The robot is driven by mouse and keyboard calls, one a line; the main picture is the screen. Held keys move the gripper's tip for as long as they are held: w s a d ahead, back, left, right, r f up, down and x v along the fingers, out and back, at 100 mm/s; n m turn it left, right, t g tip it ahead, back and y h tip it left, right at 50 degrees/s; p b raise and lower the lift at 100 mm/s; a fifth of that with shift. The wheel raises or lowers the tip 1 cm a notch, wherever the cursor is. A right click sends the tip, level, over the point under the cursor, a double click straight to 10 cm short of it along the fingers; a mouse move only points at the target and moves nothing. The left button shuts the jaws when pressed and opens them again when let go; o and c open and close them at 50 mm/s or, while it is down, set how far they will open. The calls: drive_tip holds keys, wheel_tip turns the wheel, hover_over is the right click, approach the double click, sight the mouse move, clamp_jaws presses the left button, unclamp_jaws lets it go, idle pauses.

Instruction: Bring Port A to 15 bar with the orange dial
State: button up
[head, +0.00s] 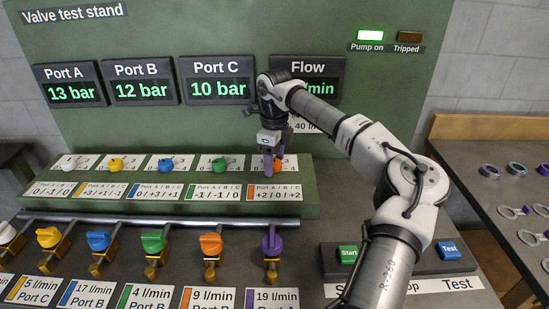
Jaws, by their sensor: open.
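The orange dial (279,163) sits at the right end of the dial row on the green panel, mostly hidden by my gripper. Its label (274,194) below reads Port A / B / C, +2 / 0 / +2. My gripper (273,170) is open and points down at the orange dial, with its fingers beside or around it; I cannot tell whether they touch it. The Port A display (71,86) reads 13 bar. The Port B display (142,83) reads 12 bar, and the Port C display (218,80) reads 10 bar.
White (69,163), yellow (116,165), blue (166,165) and green (219,166) dials stand left of the gripper. Coloured valves line a pipe (150,220) in front. The Pump on light (370,35) is lit. My arm partly covers the Flow display (325,88). Start (347,254) and Test (449,250) buttons are at right.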

drive_tip(key=c, duration=1)
drive_tip(key=shift+m, duration=0.3)
drive_tip(key=m, duration=0.4)
drive_tip(key=shift+b, duration=0.4)
drive_tip(key=shift+m, duration=2.1)
drive_tip(key=o, duration=1)
